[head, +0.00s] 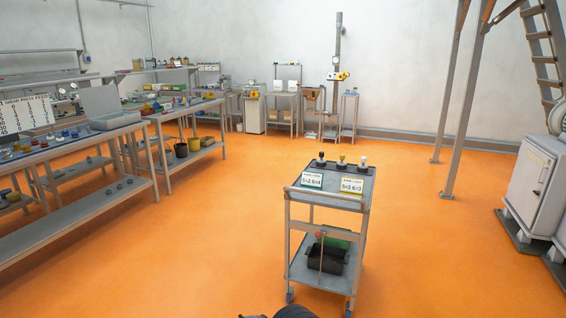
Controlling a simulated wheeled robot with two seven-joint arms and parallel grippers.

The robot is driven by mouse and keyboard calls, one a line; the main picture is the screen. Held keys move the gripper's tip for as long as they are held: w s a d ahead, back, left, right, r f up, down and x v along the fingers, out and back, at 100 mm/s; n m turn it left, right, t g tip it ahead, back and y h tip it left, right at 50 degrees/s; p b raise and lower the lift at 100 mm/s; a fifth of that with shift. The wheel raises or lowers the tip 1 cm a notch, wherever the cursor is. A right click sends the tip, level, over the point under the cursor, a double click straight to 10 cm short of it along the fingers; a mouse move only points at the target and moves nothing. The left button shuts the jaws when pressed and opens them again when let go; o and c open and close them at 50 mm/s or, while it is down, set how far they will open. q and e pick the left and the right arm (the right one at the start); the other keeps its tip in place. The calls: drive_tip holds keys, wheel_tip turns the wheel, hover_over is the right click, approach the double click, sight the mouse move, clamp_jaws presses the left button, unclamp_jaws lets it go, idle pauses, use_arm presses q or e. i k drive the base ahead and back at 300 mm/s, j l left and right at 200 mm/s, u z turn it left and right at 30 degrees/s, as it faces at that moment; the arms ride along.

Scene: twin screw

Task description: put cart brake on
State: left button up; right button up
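A grey metal cart (290,222) stands on the orange floor in front of me, right of centre, on small blue-grey casters. A red ball knob (319,234) shows under its top, at a thin upright rod (322,256) on the near side. It looks like a lever, but I cannot tell whether it is the brake or how it is set. Neither gripper can be made out. Only a dark piece, probably part of me, shows at the bottom edge.
The cart carries several knob-topped items (341,160), two label cards (353,186) and, below, a black bin (326,257) and a green box (341,241). Workbenches (105,210) line the left. A white cabinet (530,185) stands at right. Floor around the cart is clear.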

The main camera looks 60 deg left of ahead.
sight(317, 235)
drive_tip(key=u, duration=1.7)
